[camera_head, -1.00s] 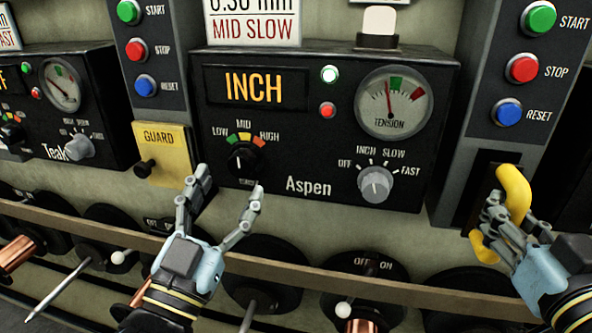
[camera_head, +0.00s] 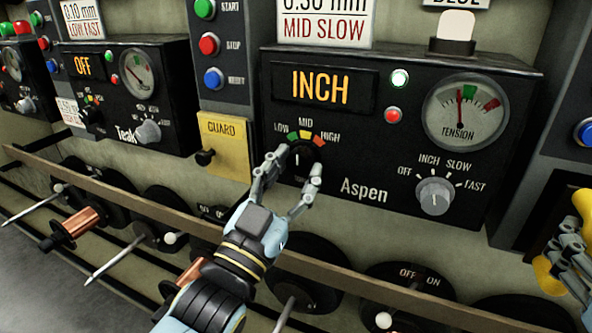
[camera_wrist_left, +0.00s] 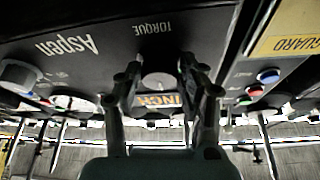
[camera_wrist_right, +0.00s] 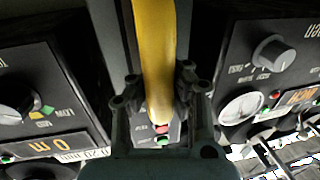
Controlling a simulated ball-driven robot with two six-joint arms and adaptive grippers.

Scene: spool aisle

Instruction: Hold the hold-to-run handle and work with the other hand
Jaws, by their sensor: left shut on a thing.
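The Aspen panel (camera_head: 385,215) shows INCH on its display (camera_head: 320,88). Its green lamp (camera_head: 400,78) is bright. The black torque knob (camera_head: 300,152), under the LOW, MID, HIGH scale, is between the fingertips of my left gripper (camera_head: 290,172), which is shut on it. The knob also shows between the fingers in the left wrist view (camera_wrist_left: 158,80). The grey speed knob (camera_head: 435,196) is free. My right gripper (camera_head: 570,258) is shut around the yellow hold-to-run handle (camera_head: 583,215), seen between its fingers in the right wrist view (camera_wrist_right: 155,50).
A wooden rail (camera_head: 350,278) runs below the panels, with spindles and spools under it. A yellow GUARD plate (camera_head: 225,140) with a black knob is left of Aspen. The Teak panel (camera_head: 135,100) shows OFF. A tension gauge (camera_head: 465,110) sits at Aspen's upper right.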

